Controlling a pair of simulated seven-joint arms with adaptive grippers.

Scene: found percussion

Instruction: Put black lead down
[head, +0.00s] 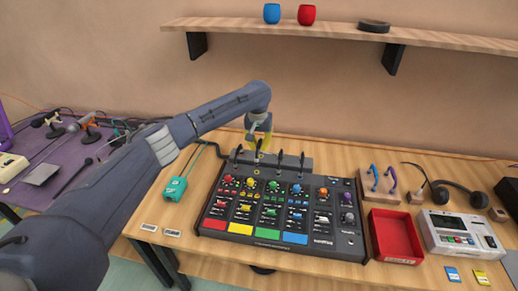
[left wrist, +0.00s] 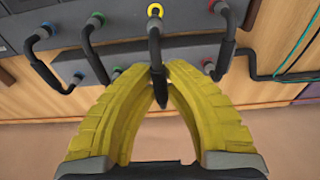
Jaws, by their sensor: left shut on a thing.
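My left gripper (head: 258,138) is above the back edge of the mixer (head: 210,221). Its yellow fingers (left wrist: 158,85) are closed at the tips around a black lead (left wrist: 155,45). In the left wrist view this lead curves from a yellow-ringed socket (left wrist: 154,10) to between the fingertips. Other short black leads stand beside it, one at a red-ringed socket (left wrist: 216,6) and one at a green-ringed socket (left wrist: 97,19). In the head view several black leads (head: 280,158) stand along the mixer's back. My right gripper is out of view.
A teal box (head: 174,189) with a cable lies left of the mixer. A red tray (head: 395,236), a white device (head: 457,234) and headphones (head: 460,195) are to its right. A purple table (head: 70,160) with small items is at far left. A shelf (head: 340,31) hangs above.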

